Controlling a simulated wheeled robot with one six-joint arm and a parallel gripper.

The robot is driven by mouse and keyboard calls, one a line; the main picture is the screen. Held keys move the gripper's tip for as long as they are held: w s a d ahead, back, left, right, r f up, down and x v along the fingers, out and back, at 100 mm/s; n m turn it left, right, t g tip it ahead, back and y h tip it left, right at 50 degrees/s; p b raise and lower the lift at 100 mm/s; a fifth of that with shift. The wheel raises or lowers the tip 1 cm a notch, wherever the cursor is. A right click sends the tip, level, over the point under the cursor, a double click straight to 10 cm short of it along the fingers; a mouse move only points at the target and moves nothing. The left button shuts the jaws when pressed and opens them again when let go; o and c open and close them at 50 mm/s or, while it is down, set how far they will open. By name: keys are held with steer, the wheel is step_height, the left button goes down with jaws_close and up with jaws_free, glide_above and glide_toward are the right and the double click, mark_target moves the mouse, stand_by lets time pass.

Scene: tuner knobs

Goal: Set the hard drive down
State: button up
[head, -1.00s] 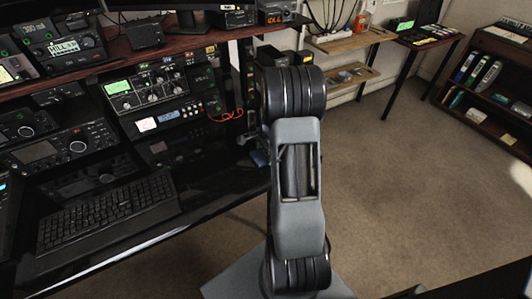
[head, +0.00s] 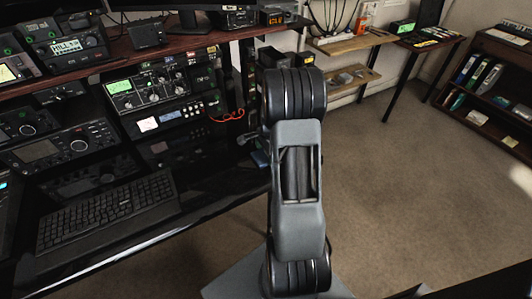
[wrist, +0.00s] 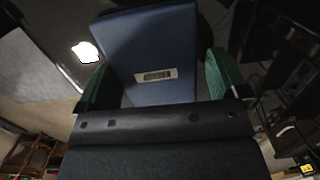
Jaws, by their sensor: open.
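A dark desk with a keyboard (head: 107,212) and several radios (head: 65,147) is at the left. A wooden wall shelf (head: 345,42) and a bookcase (head: 490,90) stand at the back and right. The carpet (head: 400,170) between is clear.

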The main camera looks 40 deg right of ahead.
step_height(320, 180, up, 11)
steer(key=d+p, duration=0.1)
steer(key=p, duration=0.1)
steer(key=s+a+r+n, duration=0.1)
steer(key=a+r+n, duration=0.3)
steer(key=a, duration=0.2)
steer(key=s+a+r+n+t, duration=0.2)
steer(key=s+a+r+n, duration=0.1)
steer(key=s+a+n, duration=0.8)
steer(key=a+n, duration=0.4)
steer(key=a, duration=0.1)
steer(key=shift+s+a+n+t+h, duration=0.3)
steer(key=shift+s+t+h, duration=0.05)
steer(key=shift+t+h, duration=0.05)
steer(key=shift+r, duration=0.1)
